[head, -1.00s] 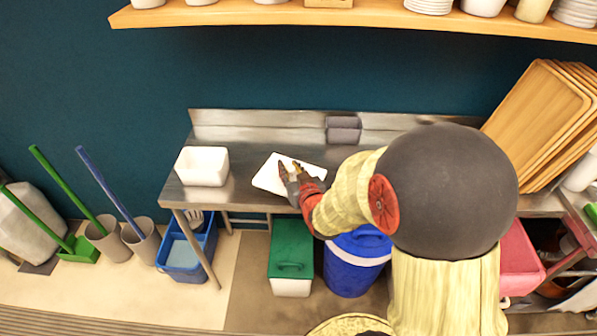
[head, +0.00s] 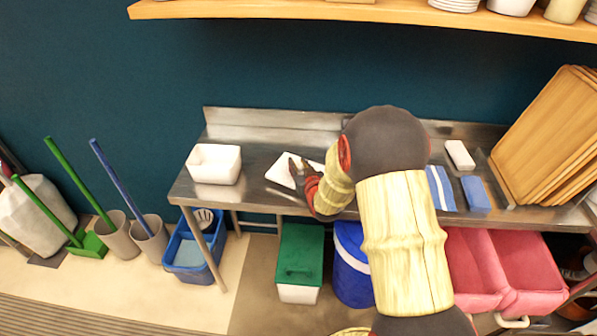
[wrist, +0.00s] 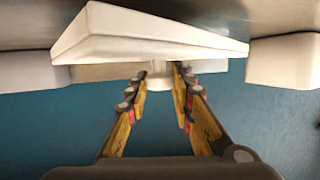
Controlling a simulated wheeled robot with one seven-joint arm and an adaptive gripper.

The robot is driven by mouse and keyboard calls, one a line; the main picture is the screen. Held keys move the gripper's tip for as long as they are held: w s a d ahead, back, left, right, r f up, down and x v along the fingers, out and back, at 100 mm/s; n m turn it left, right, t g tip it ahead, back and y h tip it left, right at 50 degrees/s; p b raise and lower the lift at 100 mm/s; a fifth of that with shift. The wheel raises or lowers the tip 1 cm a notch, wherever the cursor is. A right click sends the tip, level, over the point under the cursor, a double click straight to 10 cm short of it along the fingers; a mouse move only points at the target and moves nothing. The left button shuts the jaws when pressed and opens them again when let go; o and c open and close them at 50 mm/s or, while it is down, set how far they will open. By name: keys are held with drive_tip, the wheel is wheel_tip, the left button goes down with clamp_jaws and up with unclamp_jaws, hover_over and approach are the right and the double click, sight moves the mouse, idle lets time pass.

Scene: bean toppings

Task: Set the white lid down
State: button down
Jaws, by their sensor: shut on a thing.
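The white lid (head: 283,171) is a flat, pale rectangle over the steel counter, just right of the open white container (head: 214,165). My gripper (head: 299,172) is at the lid's right side and partly covers it. In the wrist view the lid (wrist: 150,38) spans the top, and my gripper's fingers (wrist: 160,78) reach to its small round knob (wrist: 181,88) and are shut on it. The lid looks slightly tilted in that view. I cannot tell whether its underside touches the counter.
The steel counter (head: 255,158) is bare between container and lid. Blue cloths (head: 440,188) and a small white block (head: 459,155) lie to the right, beside leaning wooden trays (head: 540,135). A wooden shelf (head: 300,10) hangs above. Bins stand below.

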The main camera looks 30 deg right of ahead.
drive_tip(key=shift+f, duration=1)
drive_tip(key=shift+f+b, duration=0.2)
drive_tip(key=shift+b, duration=0.2)
drive_tip(key=c, duration=1.5)
unclamp_jaws()
drive_tip(key=shift+c, duration=0.2)
drive_tip(key=shift+r, duration=0.1)
